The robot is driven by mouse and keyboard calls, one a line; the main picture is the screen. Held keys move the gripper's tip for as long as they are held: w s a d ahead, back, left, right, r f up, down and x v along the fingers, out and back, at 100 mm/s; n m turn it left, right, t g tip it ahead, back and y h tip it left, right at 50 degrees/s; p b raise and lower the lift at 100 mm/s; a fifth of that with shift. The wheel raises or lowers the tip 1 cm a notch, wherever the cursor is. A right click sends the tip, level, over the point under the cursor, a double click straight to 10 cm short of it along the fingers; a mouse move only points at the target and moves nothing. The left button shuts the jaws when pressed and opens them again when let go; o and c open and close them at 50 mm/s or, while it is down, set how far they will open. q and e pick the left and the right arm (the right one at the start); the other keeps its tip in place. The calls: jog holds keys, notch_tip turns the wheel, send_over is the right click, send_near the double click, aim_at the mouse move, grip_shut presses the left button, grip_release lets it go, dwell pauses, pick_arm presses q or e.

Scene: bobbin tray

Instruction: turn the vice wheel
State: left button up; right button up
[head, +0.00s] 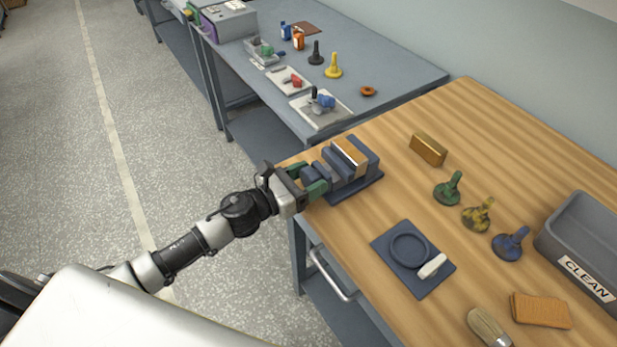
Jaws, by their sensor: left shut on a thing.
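The blue-grey vice (368,182) stands on the near left edge of the wooden bench, with a brown block (351,153) between its jaws. My left gripper (306,180) reaches in from the left to the end of the vice that faces me. Its green fingers are shut on the vice wheel, which they and the gripper body mostly hide. I cannot tell how far the wheel is turned. My right gripper is not in view.
On the bench are a brass-coloured block (428,149), green (448,188), mottled yellow (477,214) and blue (511,243) bobbin-shaped pieces, a dark mat (412,280) with a ring, a brush (488,326), a sponge (541,310) and a grey CLEAN tray (590,235). A grey table (408,80) stands behind.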

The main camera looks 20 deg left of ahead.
pick_arm(q)
jog(key=shift+n, duration=0.3)
jog(key=n, duration=0.3)
jog(key=shift+n+p, duration=0.3)
jog(key=shift+p, duration=0.05)
jog(key=n, duration=0.3)
jog(key=shift+w+a+n+p, duration=0.1)
jog(key=shift+a+n+p, duration=0.05)
jog(key=shift+n+p, duration=0.2)
jog(key=n+p, duration=0.1)
jog(key=n, duration=0.2)
jog(key=shift+n, duration=0.25)
jog(key=n+p, duration=0.1)
jog(key=n, duration=0.2)
jog(key=shift+n, duration=0.3)
jog(key=n+p, duration=0.2)
jog(key=n, duration=0.4)
jog(key=shift+f, duration=0.2)
jog(key=n+p, duration=0.1)
jog(key=n, duration=0.4)
jog(key=shift+f, duration=0.15)
jog(key=shift+n, duration=0.4)
